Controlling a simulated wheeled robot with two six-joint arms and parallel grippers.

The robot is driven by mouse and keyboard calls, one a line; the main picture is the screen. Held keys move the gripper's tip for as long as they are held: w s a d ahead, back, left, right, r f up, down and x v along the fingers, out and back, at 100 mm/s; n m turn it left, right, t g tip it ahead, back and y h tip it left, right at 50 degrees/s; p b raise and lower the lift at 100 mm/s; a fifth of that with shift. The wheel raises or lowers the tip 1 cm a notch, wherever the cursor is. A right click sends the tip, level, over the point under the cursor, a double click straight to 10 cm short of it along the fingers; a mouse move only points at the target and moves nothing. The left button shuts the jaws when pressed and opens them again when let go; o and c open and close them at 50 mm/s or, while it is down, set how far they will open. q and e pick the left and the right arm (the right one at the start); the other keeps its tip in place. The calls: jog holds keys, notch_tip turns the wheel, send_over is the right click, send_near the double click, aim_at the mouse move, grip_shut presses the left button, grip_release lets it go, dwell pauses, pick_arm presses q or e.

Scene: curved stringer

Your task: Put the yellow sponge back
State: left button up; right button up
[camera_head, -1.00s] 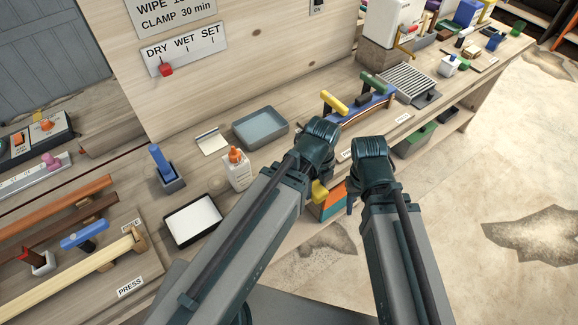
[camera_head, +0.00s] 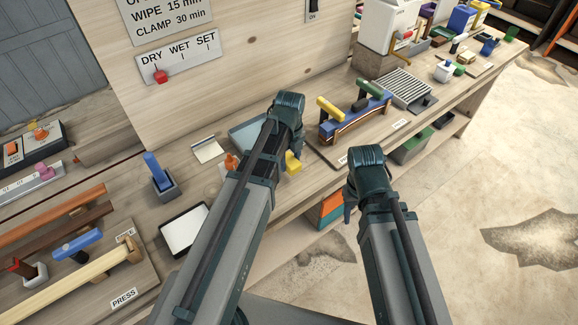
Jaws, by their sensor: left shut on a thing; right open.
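The yellow sponge (camera_head: 293,163) shows just right of my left gripper (camera_head: 291,150), which is shut on it. The gripper holds it over the bench near the grey-blue tray (camera_head: 240,133); I cannot tell its exact height. My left arm hides part of the tray and much of the white bottle with the orange cap (camera_head: 231,160). My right gripper (camera_head: 350,205) is open and empty, out in front of the bench edge.
A blue form with clamped strips and a yellow handle (camera_head: 352,118) stands right of the tray. A black-rimmed white tray (camera_head: 186,229) and a blue-handled tool in a grey holder (camera_head: 160,178) are to the left. Bare bench lies between them.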

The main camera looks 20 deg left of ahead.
aim_at(289, 166)
pick_arm(q)
jog(key=shift+w+a+f+b, duration=0.1)
jog(key=shift+w+f+b, duration=0.05)
jog(key=shift+f+b, duration=0.75)
jog(key=shift+w+a+f+b, duration=0.1)
jog(key=shift+w+f+b, duration=0.05)
jog(key=shift+f+b, duration=0.75)
jog(key=shift+f, duration=0.25)
jog(key=o, duration=1.2)
jog(key=shift+r, duration=0.1)
jog(key=shift+r, duration=0.15)
notch_tip(289, 166, up, 12)
jog(key=p, duration=1.2)
jog(key=shift+s, duration=0.1)
